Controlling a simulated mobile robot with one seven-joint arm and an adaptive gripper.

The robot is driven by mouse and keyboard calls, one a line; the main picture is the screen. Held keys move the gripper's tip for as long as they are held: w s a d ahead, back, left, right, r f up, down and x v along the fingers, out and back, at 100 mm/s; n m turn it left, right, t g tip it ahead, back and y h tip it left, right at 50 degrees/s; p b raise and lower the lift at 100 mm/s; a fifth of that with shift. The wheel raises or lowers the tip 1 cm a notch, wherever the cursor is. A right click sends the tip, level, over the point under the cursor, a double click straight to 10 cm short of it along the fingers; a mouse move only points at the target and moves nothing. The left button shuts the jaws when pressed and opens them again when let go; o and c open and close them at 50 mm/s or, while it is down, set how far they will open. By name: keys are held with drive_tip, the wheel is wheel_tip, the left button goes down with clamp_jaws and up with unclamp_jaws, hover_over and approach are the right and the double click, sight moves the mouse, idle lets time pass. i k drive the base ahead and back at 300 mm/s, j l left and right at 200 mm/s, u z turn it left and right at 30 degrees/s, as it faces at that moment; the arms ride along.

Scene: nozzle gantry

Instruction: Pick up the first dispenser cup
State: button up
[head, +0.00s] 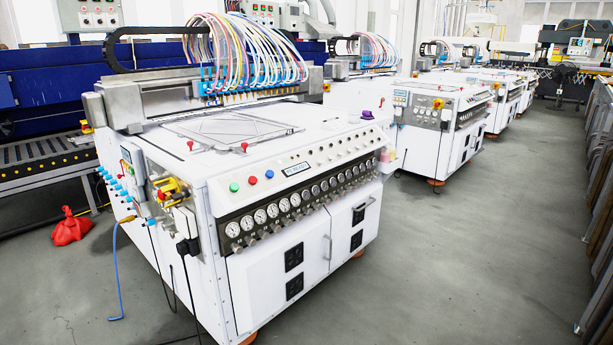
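A small purple item (367,115), possibly a cup, sits on the back right corner of the nearest white machine's top. A pale pink and white cup-like item (386,157) is at the machine's right side, beside the end of the control panel. Both are too small to tell in detail, and I cannot tell which is the first dispenser cup. My gripper is not in view.
The nearest white machine (290,240) has gauges, buttons and a nozzle gantry with coloured hoses (240,50). Similar machines (440,120) stand behind. A red bag-like item (72,228) and blue hose (119,280) are at left. Grey floor (450,260) is clear at right.

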sight(354, 114)
drive_tip(key=i+z, duration=0.25)
drive_tip(key=i, duration=0.45)
drive_tip(key=i+j+z, duration=0.25)
drive_tip(key=i, duration=0.45)
drive_tip(key=i+j+z, duration=0.2)
drive_tip(key=i+z, duration=0.2)
drive_tip(key=i, duration=0.2)
drive_tip(key=i+j+z, duration=0.4)
drive_tip(key=i, duration=0.15)
drive_tip(key=i+j+z, duration=0.4)
drive_tip(key=i+j, duration=0.05)
drive_tip(key=i, duration=0.05)
